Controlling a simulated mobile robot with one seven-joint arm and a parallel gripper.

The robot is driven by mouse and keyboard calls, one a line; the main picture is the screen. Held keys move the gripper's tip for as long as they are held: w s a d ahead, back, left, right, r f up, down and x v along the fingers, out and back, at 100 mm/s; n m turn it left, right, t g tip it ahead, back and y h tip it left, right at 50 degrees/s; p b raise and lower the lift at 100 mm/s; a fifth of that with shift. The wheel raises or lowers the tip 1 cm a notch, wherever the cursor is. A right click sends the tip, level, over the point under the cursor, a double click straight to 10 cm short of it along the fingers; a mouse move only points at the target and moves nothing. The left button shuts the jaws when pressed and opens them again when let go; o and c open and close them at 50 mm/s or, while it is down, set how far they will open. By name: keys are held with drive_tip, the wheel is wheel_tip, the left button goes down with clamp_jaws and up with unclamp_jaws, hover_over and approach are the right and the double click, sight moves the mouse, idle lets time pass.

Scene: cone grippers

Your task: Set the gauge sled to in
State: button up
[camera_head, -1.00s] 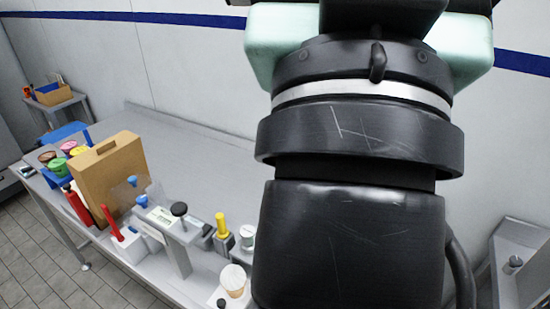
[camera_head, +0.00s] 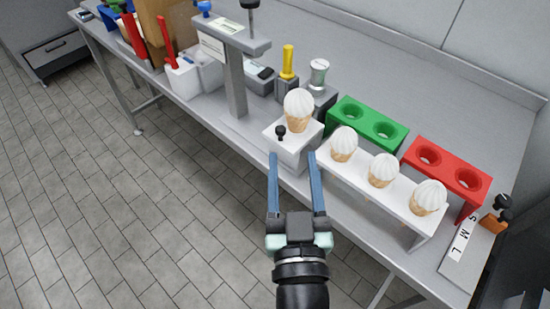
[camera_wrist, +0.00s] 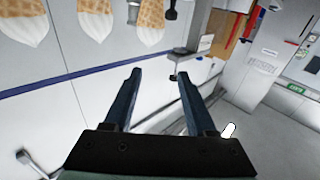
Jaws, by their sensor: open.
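A white block (camera_head: 288,152) with a small black knob (camera_head: 280,131) on its near side, apparently the gauge sled, sits at the table's front edge. A cone with a white swirl top (camera_head: 298,105) stands upright on it. The grey gauge stand (camera_head: 236,85) with an overhanging arm is to its left; the block is outside, to the right of the arm. My gripper (camera_head: 292,156) is open and empty, its two blue fingers pointing at the block and apparently just in front of it. The open fingers also show in the wrist view (camera_wrist: 157,74). Whether they touch the block cannot be told.
A white rack (camera_head: 400,212) with several cones stands right of the block. Behind are a green holder (camera_head: 368,128) and a red holder (camera_head: 440,165), both empty. A plate marked S, M, L (camera_head: 470,255) is far right.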

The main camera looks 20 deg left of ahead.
sight(281, 133)
wheel_tip(281, 133, down, 5)
drive_tip(key=s, duration=0.2)
drive_tip(key=shift+g, duration=0.4)
drive_tip(key=p+x, duration=0.3)
drive_tip(key=x, duration=0.8)
drive_tip(key=shift+w+a+f+p, duration=0.1)
drive_tip(key=shift+w+a+p, duration=0.1)
drive_tip(key=shift+p, duration=0.15)
drive_tip(key=shift+w+a+f, duration=0.1)
drive_tip(key=shift+w+a, duration=0.2)
drive_tip(key=shift+w, duration=0.25)
drive_tip(key=shift+c, duration=0.2)
clamp_jaws()
